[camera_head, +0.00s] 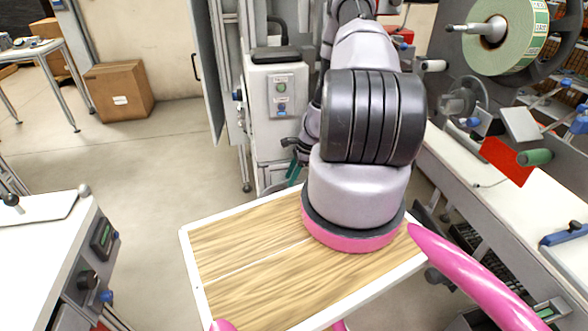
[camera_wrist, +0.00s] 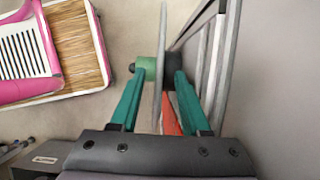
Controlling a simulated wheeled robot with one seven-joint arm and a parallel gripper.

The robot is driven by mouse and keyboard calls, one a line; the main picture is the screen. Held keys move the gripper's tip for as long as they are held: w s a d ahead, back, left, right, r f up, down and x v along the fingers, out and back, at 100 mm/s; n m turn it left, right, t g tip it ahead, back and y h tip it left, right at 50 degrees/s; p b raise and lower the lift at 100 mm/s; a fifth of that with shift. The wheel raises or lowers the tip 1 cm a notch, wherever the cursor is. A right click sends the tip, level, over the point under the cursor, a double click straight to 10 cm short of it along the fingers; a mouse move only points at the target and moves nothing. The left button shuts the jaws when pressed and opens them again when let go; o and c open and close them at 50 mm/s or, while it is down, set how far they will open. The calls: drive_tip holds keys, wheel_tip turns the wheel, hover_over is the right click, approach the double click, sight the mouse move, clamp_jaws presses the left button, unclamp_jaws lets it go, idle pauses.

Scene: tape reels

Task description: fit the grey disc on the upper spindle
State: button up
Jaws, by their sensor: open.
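My gripper (camera_wrist: 158,82) shows in the wrist view with two teal fingers spread apart. A thin, pale grey, edge-on shape (camera_wrist: 160,45) stands between the fingertips, and I cannot tell if it is the grey disc. A green cylinder with a dark end (camera_wrist: 147,67) is to its left, and a dark round part is to its right. In the head view my gripper (camera_head: 296,162) is mostly hidden behind my arm, in front of a grey cabinet. A metal spindle (camera_head: 470,28) at the upper right carries a large label reel (camera_head: 514,36). No grey disc is clearly identifiable there.
The grey cabinet (camera_head: 277,135) with a button panel stands behind my arm. A machine with a white worktop (camera_head: 455,165), a red plate (camera_head: 507,163) and a green roller (camera_head: 535,157) is at right. A white table (camera_head: 35,240) is at left. Open floor (camera_head: 160,170) lies between.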

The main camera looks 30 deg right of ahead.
sight(285, 188)
drive_tip(key=shift+x, duration=3.2)
clamp_jaws()
